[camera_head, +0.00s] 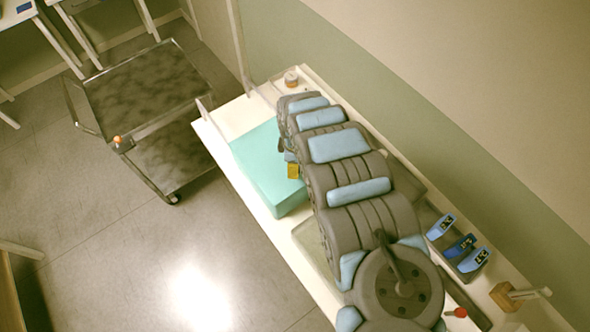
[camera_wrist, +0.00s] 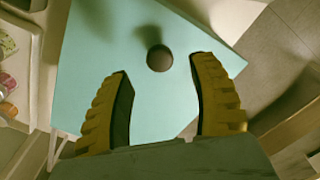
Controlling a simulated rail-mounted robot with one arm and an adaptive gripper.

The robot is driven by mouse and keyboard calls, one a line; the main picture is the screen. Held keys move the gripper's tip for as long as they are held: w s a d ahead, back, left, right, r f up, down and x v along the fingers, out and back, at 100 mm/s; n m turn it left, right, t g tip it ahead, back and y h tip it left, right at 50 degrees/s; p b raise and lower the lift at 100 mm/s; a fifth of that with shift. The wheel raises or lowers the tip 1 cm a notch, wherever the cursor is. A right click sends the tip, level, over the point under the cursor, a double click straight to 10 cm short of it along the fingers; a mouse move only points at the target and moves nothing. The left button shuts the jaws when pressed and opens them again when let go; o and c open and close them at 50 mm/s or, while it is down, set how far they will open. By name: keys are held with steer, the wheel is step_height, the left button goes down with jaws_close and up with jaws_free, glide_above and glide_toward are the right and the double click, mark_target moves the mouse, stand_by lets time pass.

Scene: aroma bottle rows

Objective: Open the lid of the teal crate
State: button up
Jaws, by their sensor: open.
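The teal crate (camera_head: 262,160) stands on the white table, with my arm covering its right part in the head view. In the wrist view its flat teal lid (camera_wrist: 100,60) fills much of the picture and appears shut. A dark round knob (camera_wrist: 159,58) sits on the lid. My gripper (camera_wrist: 163,66) is open and empty, its yellow ridged fingers on either side of the knob in the picture. Whether they touch the lid or knob cannot be told. In the head view only a bit of a yellow finger (camera_head: 293,170) shows beside my arm.
The white table (camera_head: 232,117) runs along the wall. Blue-labelled devices (camera_head: 459,246) sit in a holder to the right of my arm, near a wooden block (camera_head: 506,296). A small jar (camera_head: 291,79) stands at the far end. A grey cart (camera_head: 145,82) stands left of the table.

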step_height(320, 180, down, 2)
steer(key=shift+s+a, duration=0.1)
steer(key=shift+w+f, duration=0.2)
steer(key=shift+f, duration=0.35)
steer(key=shift+s+f, duration=0.1)
steer(key=shift+f, duration=0.6)
jaws_close()
